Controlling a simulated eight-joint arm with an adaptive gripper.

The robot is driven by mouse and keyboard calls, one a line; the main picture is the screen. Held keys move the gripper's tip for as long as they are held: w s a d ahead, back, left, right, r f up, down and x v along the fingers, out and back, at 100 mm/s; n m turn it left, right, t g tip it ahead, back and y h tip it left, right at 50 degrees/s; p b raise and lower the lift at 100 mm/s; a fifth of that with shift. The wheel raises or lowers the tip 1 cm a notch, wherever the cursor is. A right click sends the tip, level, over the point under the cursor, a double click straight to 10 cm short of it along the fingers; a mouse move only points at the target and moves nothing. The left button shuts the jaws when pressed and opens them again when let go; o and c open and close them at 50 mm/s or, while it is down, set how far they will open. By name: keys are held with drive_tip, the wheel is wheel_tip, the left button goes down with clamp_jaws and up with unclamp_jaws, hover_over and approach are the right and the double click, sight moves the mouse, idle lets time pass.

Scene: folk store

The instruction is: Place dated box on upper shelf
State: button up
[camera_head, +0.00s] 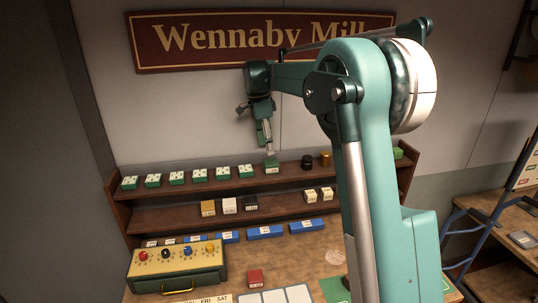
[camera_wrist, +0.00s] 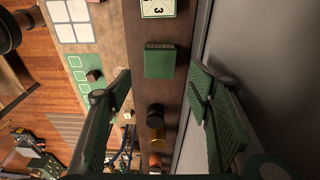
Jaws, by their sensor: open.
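A green box (camera_head: 271,163) with a pale printed label on its front stands on the upper shelf (camera_head: 290,177), to the right of a row of green-and-white boxes (camera_head: 176,178). In the wrist view the green box (camera_wrist: 160,63) rests on the brown shelf board, with small print on its edge that I cannot read. My gripper (camera_head: 267,147) is just above this box, pointing down. In the wrist view my gripper (camera_wrist: 160,108) has its fingers wide apart with nothing between them; the box is clear of both fingers.
A black jar (camera_head: 308,162) and a gold jar (camera_head: 325,159) stand right of the green box. The middle shelf holds several small boxes (camera_head: 229,206). Blue boxes (camera_head: 265,232) line the lower level. A red box (camera_head: 255,276) and a yellow case with coloured knobs (camera_head: 177,264) are on the counter.

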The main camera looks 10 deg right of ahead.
drive_tip(key=shift+a+r, duration=0.2)
drive_tip(key=shift+r, duration=1.25)
drive_tip(key=s+d+r+n+t, duration=0.1)
drive_tip(key=s+r+n, duration=0.15)
drive_tip(key=s, duration=0.65)
drive_tip(key=s+d+r+n+t+y, duration=0.1)
drive_tip(key=s+n, duration=0.3)
drive_tip(key=s, duration=0.6)
drive_tip(key=s+d+r+n+t, duration=0.1)
drive_tip(key=s+n+t, duration=0.15)
drive_tip(key=s, duration=0.65)
drive_tip(key=s+f+n+t, duration=0.1)
drive_tip(key=s+f+n, duration=0.3)
drive_tip(key=s+f, duration=0.3)
drive_tip(key=s+f+n+t, duration=0.1)
drive_tip(key=s+f+n, duration=0.4)
drive_tip(key=s, duration=1.3)
drive_tip(key=shift+s+f+t+y, duration=0.2)
drive_tip(key=shift+f+t+y, duration=0.2)
drive_tip(key=shift+f, duration=0.5)
drive_tip(key=shift+o, duration=0.5)
